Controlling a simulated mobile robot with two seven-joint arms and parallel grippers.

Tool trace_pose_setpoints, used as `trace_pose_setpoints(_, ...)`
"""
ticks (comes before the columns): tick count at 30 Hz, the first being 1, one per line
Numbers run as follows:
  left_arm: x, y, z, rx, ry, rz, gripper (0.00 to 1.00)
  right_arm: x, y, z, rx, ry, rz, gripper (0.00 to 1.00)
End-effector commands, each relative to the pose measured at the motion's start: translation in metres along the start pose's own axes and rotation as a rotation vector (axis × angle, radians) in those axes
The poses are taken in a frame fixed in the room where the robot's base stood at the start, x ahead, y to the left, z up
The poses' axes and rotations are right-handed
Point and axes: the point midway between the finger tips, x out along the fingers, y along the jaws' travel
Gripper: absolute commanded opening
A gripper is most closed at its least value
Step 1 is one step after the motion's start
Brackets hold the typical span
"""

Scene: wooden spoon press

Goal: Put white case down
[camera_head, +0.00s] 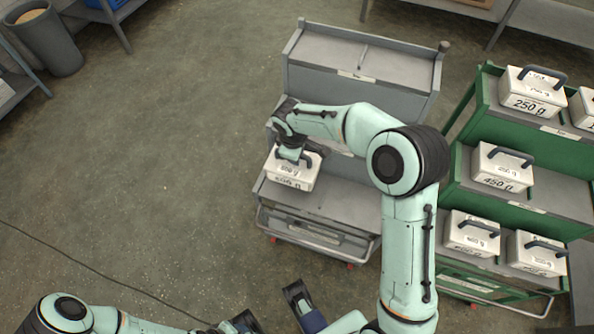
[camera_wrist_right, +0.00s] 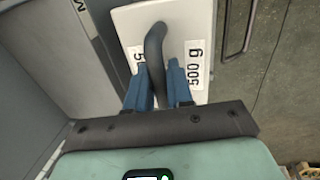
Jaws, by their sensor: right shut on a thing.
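The white case (camera_head: 292,180) has a dark arched handle and a black-lettered label. It is at the left end of the grey cart's lower shelf (camera_head: 335,207), on it or just above it; I cannot tell which. My right gripper (camera_head: 292,155) is shut on its handle from above. In the right wrist view the blue fingers (camera_wrist_right: 158,85) are on both sides of the handle, and the white case (camera_wrist_right: 185,25) shows a "500 g" label. Part of my left gripper (camera_head: 312,321) shows at the bottom edge, away from the case; its jaw opening is unclear.
The grey cart's upper shelf (camera_head: 325,50) is empty. A green rack (camera_head: 555,145) at the right holds several white weight cases, such as a 250 g one (camera_head: 532,92) and a 450 g one (camera_head: 500,168). A bin (camera_head: 50,45) stands top left. The left floor is mostly open, with a cable (camera_head: 90,265).

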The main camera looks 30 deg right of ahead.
Motion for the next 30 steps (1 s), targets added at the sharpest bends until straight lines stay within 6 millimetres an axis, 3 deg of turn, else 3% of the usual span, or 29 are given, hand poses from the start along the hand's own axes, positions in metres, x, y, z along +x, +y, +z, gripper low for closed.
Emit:
trace_pose_setpoints(3, 0.005, -0.001, -0.003, 0.0, 0.009, 0.001, 0.43, 0.023, -0.004, 0.0, 0.0, 0.0, 0.0, 0.0)
trace_pose_setpoints(11, 0.007, -0.002, -0.01, -0.001, 0.026, 0.0, 0.43, 0.039, -0.007, -0.001, 0.001, 0.002, 0.002, 0.0)
trace_pose_setpoints(18, 0.014, -0.005, -0.022, -0.004, 0.06, -0.002, 0.43, 0.073, -0.014, 0.0, 0.0, 0.0, 0.0, 0.0)
trace_pose_setpoints(30, 0.016, -0.006, -0.026, -0.005, 0.07, -0.002, 0.43, 0.078, -0.015, -0.001, 0.001, 0.003, 0.002, 0.0)
